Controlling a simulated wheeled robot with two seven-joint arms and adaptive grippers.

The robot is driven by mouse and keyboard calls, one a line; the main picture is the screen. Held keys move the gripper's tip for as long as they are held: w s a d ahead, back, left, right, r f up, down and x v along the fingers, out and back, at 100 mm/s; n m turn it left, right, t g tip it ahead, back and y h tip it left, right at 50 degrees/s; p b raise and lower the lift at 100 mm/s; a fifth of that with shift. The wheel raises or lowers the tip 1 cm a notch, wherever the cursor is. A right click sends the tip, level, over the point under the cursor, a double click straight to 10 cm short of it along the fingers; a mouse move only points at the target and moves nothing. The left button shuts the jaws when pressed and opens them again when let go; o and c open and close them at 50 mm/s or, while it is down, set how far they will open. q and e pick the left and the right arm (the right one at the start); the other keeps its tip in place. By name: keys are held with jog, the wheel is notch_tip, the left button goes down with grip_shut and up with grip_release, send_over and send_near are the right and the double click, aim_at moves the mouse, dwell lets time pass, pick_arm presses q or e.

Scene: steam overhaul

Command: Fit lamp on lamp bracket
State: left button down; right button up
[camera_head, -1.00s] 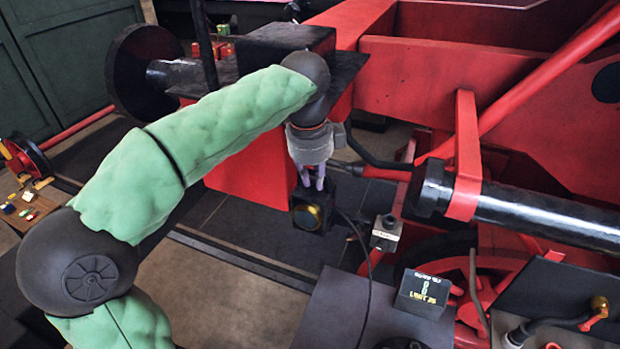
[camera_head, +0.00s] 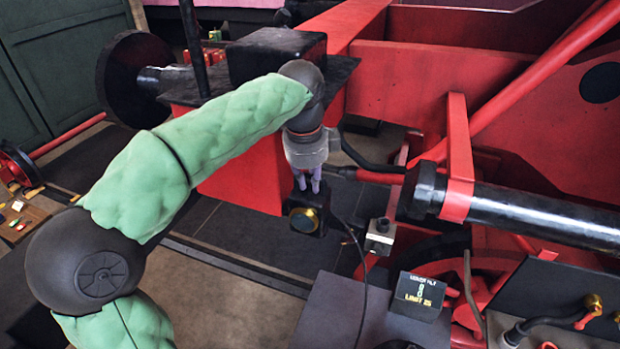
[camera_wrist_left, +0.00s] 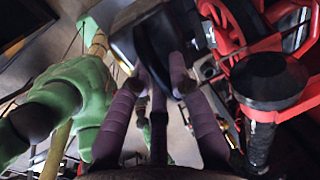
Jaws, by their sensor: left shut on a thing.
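The lamp (camera_head: 304,217) is a dark box with a round brass-rimmed lens facing my head camera. My left gripper (camera_head: 307,187) points down and is shut on the top of the lamp, holding it in the air beside the red beam. In the left wrist view the purple fingers (camera_wrist_left: 158,88) close on the dark lamp top (camera_wrist_left: 158,42). I cannot single out the lamp bracket with certainty; a small grey metal block (camera_head: 380,236) stands to the right of the lamp, apart from it. My right gripper is not in view.
A small black display box (camera_head: 420,295) sits on a grey surface (camera_head: 335,310) at the lower right. A thick black cylinder (camera_head: 520,212) and red frame parts fill the right. A dark cable (camera_head: 362,270) hangs just right of the lamp. Floor lies below left.

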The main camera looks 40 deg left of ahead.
aim_at(309, 194)
pick_arm(q)
jog(key=shift+f+b, duration=2.35)
jog(key=shift+f, duration=0.65)
jog(key=c, duration=1.1)
grip_release()
jog(key=r, duration=0.3)
jog(key=s+r, duration=0.1)
jog(key=r, duration=0.3)
jog(key=s+r, duration=0.1)
jog(key=r, duration=0.3)
jog(key=shift+s+d+r, duration=0.15)
jog(key=shift+d, duration=0.2)
jog(key=shift+s+r, duration=0.1)
jog(key=shift+r, duration=0.1)
